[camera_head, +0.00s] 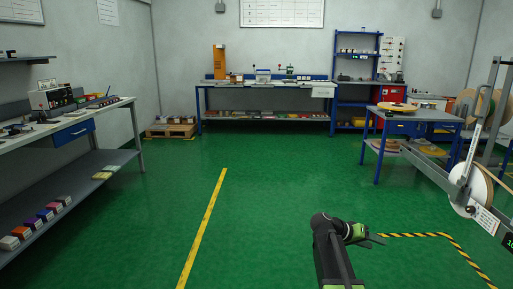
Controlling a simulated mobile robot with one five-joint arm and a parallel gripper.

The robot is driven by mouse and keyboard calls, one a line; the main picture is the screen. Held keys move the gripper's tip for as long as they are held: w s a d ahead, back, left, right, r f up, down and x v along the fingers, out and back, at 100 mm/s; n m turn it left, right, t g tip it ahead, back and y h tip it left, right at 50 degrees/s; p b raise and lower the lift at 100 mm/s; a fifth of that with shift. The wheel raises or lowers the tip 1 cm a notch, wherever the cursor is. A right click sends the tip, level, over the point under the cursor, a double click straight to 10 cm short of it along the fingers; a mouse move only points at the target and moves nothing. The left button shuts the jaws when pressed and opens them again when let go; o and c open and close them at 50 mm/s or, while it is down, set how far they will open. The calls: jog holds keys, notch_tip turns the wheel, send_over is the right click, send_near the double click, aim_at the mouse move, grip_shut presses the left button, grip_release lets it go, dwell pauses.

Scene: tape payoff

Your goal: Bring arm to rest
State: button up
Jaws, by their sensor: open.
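My gripper (377,239) is low in the picture, right of the middle, at the end of my dark arm with green parts. The arm rises from the bottom edge and bends to the right at its top. The gripper points right, and its fingers are apart with nothing visible between them. It is held over the green floor (255,190), clear of every bench. The fingers look small at this distance.
A workbench (75,125) with a lower shelf runs along the left. A blue-framed bench (265,84) stands at the back wall. A blue table (427,115) and a stand with reels (470,185) are at right. Yellow (207,222) and striped floor lines mark open floor.

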jog(key=s+a+f+n+y, duration=0.2)
jog(key=s+a+f+y, duration=0.25)
jog(key=a, duration=0.45)
jog(key=s+a+f+n+g+y, duration=0.1)
jog(key=s+a+f+n+y, duration=0.1)
jog(key=s+a+f+y, duration=0.5)
jog(key=s+a+f+n+y, duration=0.15)
jog(key=s+a, duration=0.35)
jog(key=a, duration=0.6)
notch_tip(320, 180, up, 31)
jog(key=p, duration=3.1)
jog(key=shift+w+d+r+h, duration=0.2)
jog(key=shift+w+d+h, duration=0.05)
jog(key=shift+d+h, duration=0.05)
